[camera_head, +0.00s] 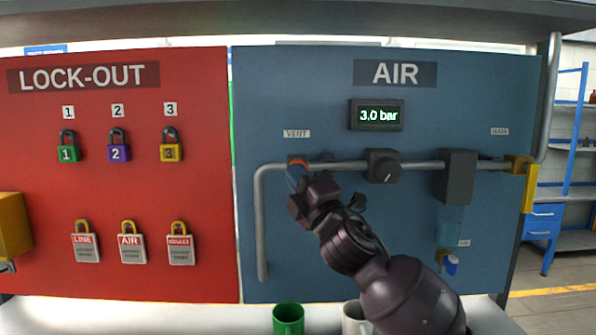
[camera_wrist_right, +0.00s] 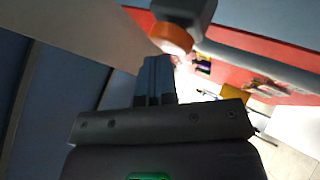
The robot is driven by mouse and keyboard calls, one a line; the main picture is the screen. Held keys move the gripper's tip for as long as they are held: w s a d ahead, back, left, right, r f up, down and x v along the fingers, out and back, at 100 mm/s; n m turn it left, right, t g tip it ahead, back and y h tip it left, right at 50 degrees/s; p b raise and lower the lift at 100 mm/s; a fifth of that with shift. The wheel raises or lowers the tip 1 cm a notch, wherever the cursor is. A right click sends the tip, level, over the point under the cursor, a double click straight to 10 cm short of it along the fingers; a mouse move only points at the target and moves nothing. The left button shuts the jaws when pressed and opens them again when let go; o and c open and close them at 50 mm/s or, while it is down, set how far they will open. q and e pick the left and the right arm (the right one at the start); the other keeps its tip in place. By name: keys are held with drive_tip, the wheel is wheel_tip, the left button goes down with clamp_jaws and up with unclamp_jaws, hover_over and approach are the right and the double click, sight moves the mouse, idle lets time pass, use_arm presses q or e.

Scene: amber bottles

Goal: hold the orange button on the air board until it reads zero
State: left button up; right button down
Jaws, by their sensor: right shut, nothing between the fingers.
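The blue AIR board (camera_head: 470,90) carries a display (camera_head: 376,115) that reads 3.0 bar. The orange button (camera_head: 298,161) sits on a dark housing on the grey pipe, under a label that seems to read VENT. My right gripper (camera_head: 293,176) is shut and empty, with its tips just below the button. In the right wrist view the orange button (camera_wrist_right: 171,38) is just beyond the shut fingertips (camera_wrist_right: 157,66); I cannot tell whether they touch it. The button does not look covered. My left gripper is not in view.
A black knob (camera_head: 383,166) and a dark box (camera_head: 456,177) sit along the pipe, with a yellow handle (camera_head: 524,182) at its right end. The red LOCK-OUT board (camera_head: 200,225) holds padlocks and tags. A green cup (camera_head: 288,319) and a white mug (camera_head: 353,318) stand below.

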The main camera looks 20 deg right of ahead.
idle(0.8)
idle(0.8)
idle(0.7)
drive_tip(key=shift+s, duration=0.15)
idle(0.3)
drive_tip(key=shift+s+a+p, duration=0.2)
drive_tip(key=shift+s+p, duration=0.15)
drive_tip(key=shift+s, duration=0.35)
drive_tip(key=s+p, duration=0.1)
drive_tip(key=s, duration=0.1)
drive_tip(key=s+a, duration=0.1)
drive_tip(key=s, duration=0.2)
drive_tip(key=shift+a+p, duration=0.2)
drive_tip(key=shift+p, duration=0.15)
